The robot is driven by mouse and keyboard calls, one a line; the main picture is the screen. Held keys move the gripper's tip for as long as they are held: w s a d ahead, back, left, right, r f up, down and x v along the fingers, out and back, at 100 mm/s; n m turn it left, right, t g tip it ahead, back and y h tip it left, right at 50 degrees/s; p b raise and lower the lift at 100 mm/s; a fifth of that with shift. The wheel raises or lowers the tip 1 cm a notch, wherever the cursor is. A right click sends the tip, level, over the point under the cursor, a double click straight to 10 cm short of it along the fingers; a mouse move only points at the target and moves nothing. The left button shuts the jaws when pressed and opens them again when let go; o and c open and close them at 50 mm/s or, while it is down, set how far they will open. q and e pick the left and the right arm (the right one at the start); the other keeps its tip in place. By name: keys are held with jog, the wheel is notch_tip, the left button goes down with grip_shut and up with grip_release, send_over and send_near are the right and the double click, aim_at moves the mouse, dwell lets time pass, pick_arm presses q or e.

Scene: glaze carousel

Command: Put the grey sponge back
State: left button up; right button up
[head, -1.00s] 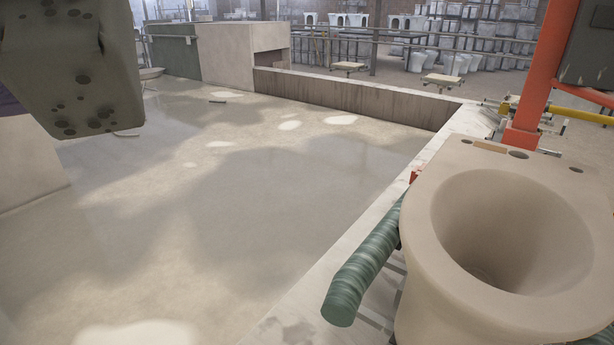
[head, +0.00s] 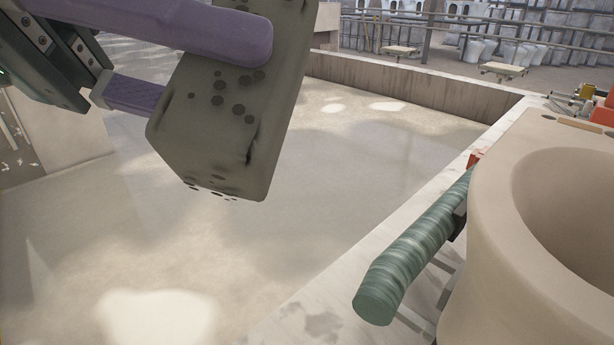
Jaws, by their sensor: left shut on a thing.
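The grey sponge (head: 225,125) is a block with dark round pores, large in the upper middle of the head view. It hangs tilted in the air above the pale floor. My left gripper (head: 215,70) comes in from the upper left with two purple fingers. One finger lies across the sponge's near face and the other meets its left side, and they are shut on it. The sponge's top is cut off by the picture edge. My right gripper is not in view.
A beige toilet bowl (head: 490,230) stands at the right, beside a green ribbed roller (head: 410,255). A low wall (head: 420,95) with a pale ledge runs along the back and right. Open floor (head: 230,250) lies below the sponge.

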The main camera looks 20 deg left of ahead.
pick_arm(q)
notch_tip(320, 180, down, 30)
jog(key=d+m+g+y+b, duration=0.3)
jog(key=m+g+y+b, duration=0.75)
jog(key=m+b, duration=0.7)
jog(key=w+a+f+m+t+y+b, duration=0.25)
jog(key=a+f+m+b, duration=0.3)
jog(key=f+b, duration=0.45)
jog(key=w+a+f+m+t+y+b, duration=0.2)
jog(key=w+a+f+m+t+b, duration=0.3)
jog(key=f+b, duration=0.55)
jog(key=shift+g, duration=0.7)
jog(key=f+b, duration=0.2)
jog(key=f, duration=0.3)
jog(key=s+f+b, duration=0.1)
jog(key=f+b, duration=0.2)
jog(key=f, duration=0.2)
jog(key=f+b, duration=0.2)
jog(key=f, duration=0.3)
jog(key=shift+s+a+f+b, duration=0.1)
jog(key=shift+s+a+b, duration=0.1)
jog(key=shift+a+b, duration=0.2)
jog(key=shift+n, duration=0.3)
jog(key=shift+f+b, duration=1.15)
jog(key=shift+f, duration=0.95)
jog(key=shift+f, duration=0.1)
jog(key=o, duration=1.2)
jog(key=shift+c, duration=0.2)
